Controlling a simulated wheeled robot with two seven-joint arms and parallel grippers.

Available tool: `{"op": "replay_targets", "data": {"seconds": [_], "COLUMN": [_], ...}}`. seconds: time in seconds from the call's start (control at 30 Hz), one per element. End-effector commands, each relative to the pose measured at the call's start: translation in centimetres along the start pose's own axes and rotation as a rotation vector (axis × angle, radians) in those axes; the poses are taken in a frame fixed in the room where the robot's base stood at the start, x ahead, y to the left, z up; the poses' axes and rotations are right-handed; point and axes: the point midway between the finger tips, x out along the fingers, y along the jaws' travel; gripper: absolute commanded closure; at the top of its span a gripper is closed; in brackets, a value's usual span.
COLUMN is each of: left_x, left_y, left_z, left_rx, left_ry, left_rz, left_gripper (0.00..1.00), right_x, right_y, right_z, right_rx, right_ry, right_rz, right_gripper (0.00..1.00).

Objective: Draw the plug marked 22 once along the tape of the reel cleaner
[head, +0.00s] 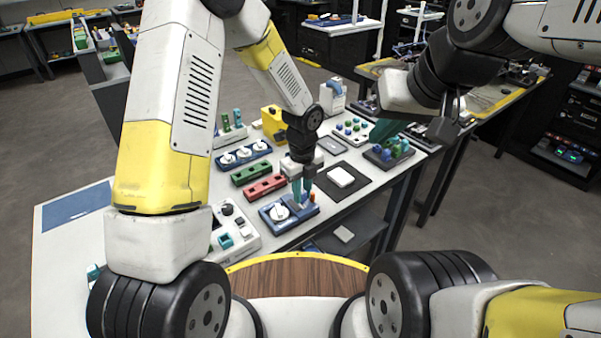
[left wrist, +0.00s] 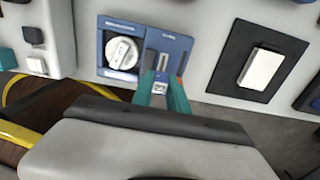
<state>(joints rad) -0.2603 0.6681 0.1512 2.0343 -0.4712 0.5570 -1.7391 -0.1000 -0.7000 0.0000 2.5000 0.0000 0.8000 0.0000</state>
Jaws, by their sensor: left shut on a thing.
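The reel cleaner (head: 273,216) is a blue box with a round white reel, on the white table in the head view. In the left wrist view it (left wrist: 111,25) shows the reel at left and a narrow slot strip at right. My left gripper (head: 301,197) is over its right part, teal fingers pointing down. In the left wrist view the fingers (left wrist: 162,93) are shut on a small pale plug (left wrist: 160,88) at the near end of the strip. Its mark is unreadable; contact with the tape cannot be told.
Green (head: 250,173) and red (head: 266,187) blocks and a blue tray with three white knobs (head: 243,155) lie behind the cleaner. A grey-white device (head: 240,232) stands to its left. A white pad lies on a black mat (head: 357,184) to its right.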

Motion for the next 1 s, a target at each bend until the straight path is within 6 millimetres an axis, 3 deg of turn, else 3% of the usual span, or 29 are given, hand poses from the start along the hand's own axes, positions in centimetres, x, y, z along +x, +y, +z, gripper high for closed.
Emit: {"op": "replay_targets", "data": {"seconds": [0.57,1.0], "left_x": [-0.1,-2.6], "left_y": [-0.1,-0.1], "left_z": [-0.6,-0.5], "left_rx": [-0.001,-0.001], "left_ry": [-0.001,-0.002], "left_rz": [-0.001,-0.002], "left_gripper": [1.0,1.0], "right_x": [0.0,0.0], "right_y": [0.0,0.0], "right_z": [0.0,0.0], "right_rx": [0.0,0.0], "right_ry": [0.0,0.0], "right_rz": [0.0,0.0], "right_gripper": [1.0,1.0]}}
